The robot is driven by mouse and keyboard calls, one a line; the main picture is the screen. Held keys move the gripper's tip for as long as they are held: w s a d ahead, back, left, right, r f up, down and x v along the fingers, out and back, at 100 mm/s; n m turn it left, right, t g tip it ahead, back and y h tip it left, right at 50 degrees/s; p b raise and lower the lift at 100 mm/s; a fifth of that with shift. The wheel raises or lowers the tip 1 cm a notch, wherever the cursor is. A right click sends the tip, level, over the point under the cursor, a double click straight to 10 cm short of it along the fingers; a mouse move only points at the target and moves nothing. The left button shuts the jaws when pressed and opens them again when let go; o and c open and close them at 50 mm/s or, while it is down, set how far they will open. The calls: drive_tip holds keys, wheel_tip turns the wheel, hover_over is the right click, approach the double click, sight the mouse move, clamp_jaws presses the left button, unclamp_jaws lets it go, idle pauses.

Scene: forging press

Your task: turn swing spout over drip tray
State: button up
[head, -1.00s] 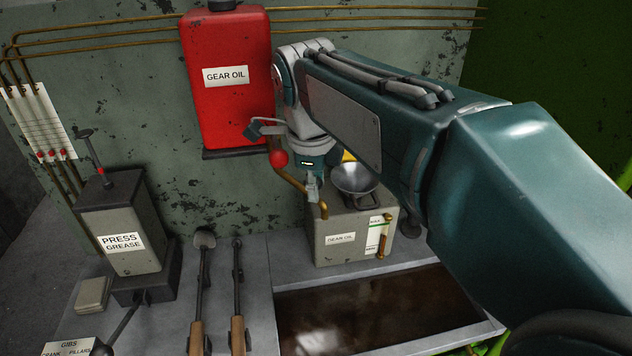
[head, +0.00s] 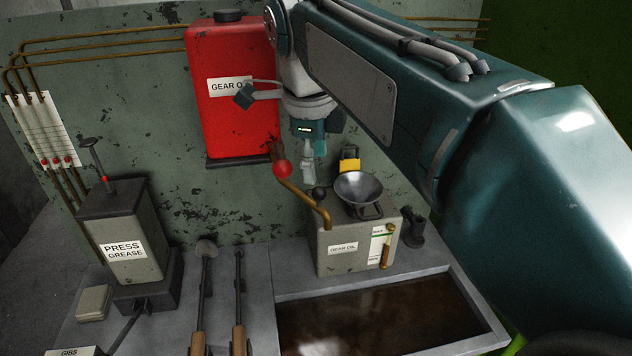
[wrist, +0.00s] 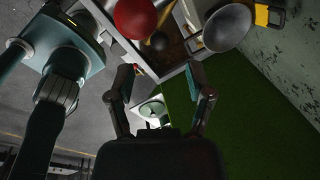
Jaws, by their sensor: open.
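The swing spout (head: 302,197) is a bent brass pipe. Its lower end is at the left front of the grey gear oil box (head: 335,262). It slopes up and left to a red ball (head: 282,168) with a brown piece above. The ball also shows large in the wrist view (wrist: 135,17). The drip tray (head: 283,303), with dark oil in it, lies in front of the box. My gripper (head: 308,172) hangs right of the red ball, above and behind the pipe, apart from it. In the wrist view its fingers (wrist: 162,76) are spread and empty.
A metal funnel (head: 362,187) stands on the box, with a yellow item (head: 349,158) behind. A red gear oil can (head: 229,115) hangs on the wall at left. Two wooden-handled tools (head: 239,300) and a press grease pump (head: 113,230) occupy the bench's left.

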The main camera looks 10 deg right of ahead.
drive_tip(key=shift+s+a+r, duration=0.15)
drive_tip(key=shift+s+r, duration=0.05)
drive_tip(key=shift+r, duration=0.95)
drive_tip(key=shift+s+a+r, duration=0.1)
drive_tip(key=shift+s+r, duration=0.1)
drive_tip(key=shift+r, duration=0.9)
